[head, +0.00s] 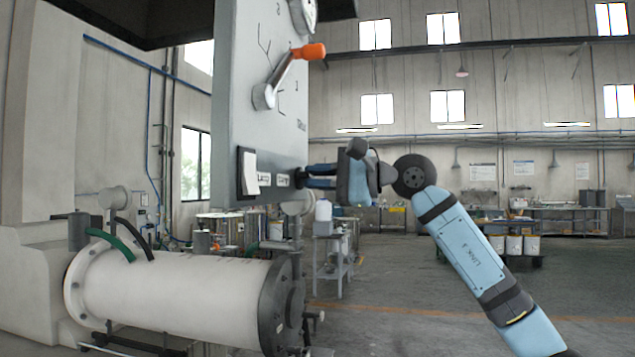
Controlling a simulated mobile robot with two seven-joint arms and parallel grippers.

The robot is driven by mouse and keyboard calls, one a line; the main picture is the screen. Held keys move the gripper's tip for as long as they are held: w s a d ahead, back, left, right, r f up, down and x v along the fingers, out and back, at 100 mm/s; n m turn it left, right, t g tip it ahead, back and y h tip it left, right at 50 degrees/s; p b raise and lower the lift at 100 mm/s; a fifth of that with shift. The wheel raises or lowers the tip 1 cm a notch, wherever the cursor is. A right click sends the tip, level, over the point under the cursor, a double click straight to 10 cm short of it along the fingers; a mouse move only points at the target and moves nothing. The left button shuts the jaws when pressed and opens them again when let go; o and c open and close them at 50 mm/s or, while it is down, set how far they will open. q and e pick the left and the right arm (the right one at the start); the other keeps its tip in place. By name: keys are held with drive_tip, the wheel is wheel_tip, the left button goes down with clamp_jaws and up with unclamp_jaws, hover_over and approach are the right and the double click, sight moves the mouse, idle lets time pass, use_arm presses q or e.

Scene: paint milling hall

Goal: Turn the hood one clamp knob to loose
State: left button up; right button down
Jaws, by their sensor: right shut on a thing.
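My right gripper (306,177) reaches in from the right, its fingers level, at the right end of the dark labelled strip (274,180) low on the grey cabinet (240,95). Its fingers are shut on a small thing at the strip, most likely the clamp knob. The fingers hide that thing, so I cannot see its shape or which way it is turned. The lettering on the strip is too small to read surely. My left gripper is out of view.
Above the gripper, a lever with an orange handle (309,52) sticks out from the cabinet, with a round gauge (303,14) higher up. A white plate (249,173) sits left of the strip. Below lies a white horizontal cylinder (180,290) with hoses. Open floor (400,290) extends to the right.

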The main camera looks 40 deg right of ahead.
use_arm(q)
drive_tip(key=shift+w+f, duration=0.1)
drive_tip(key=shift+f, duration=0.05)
use_arm(e)
drive_tip(key=shift+n, duration=1.1)
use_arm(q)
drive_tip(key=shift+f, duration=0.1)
use_arm(e)
drive_tip(key=c, duration=1.1)
unclamp_jaws()
drive_tip(key=shift+c, duration=0.2)
use_arm(q)
drive_tip(key=shift+b, duration=0.3)
use_arm(e)
drive_tip(key=shift+f, duration=0.1)
use_arm(q)
drive_tip(key=b, duration=0.1)
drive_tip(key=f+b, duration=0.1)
drive_tip(key=b, duration=0.1)
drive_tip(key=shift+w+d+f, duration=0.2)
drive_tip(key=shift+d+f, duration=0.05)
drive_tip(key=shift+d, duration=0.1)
use_arm(e)
drive_tip(key=v, duration=1.3)
drive_tip(key=shift+s+d, duration=0.25)
drive_tip(key=shift+s, duration=0.05)
